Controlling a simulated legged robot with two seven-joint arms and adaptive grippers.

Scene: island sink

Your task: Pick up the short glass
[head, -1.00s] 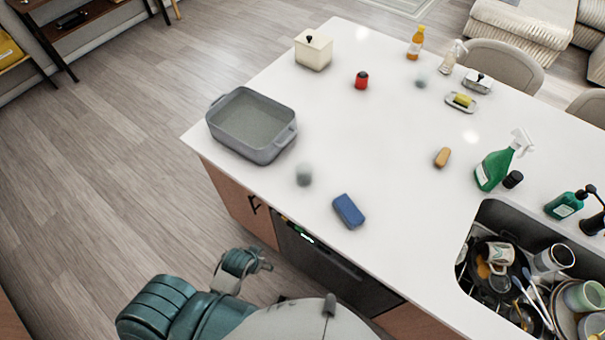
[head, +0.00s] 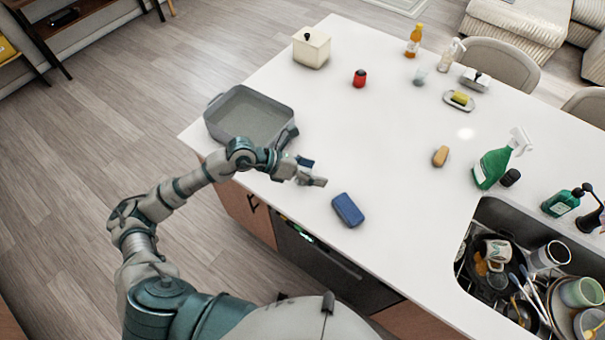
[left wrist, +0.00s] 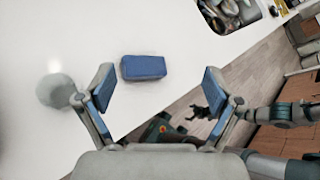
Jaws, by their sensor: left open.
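A small, see-through grey glass (left wrist: 52,91) stands on the white counter. In the left wrist view it is left of my left gripper's left finger, outside the jaws. In the head view my left gripper (head: 311,173) hides it. My left gripper, also in the left wrist view (left wrist: 157,82), is open and empty above the counter, near the front edge. A similar small glass (head: 419,77) stands far back on the counter. What seems to be my right gripper (left wrist: 199,111) shows small and dark over the floor; its jaws are unclear.
A blue sponge (head: 348,209) lies just right of my left gripper. A grey baking dish (head: 222,128) is behind it, close to my left forearm. A full sink (head: 478,215) is at the right. The counter's middle is clear.

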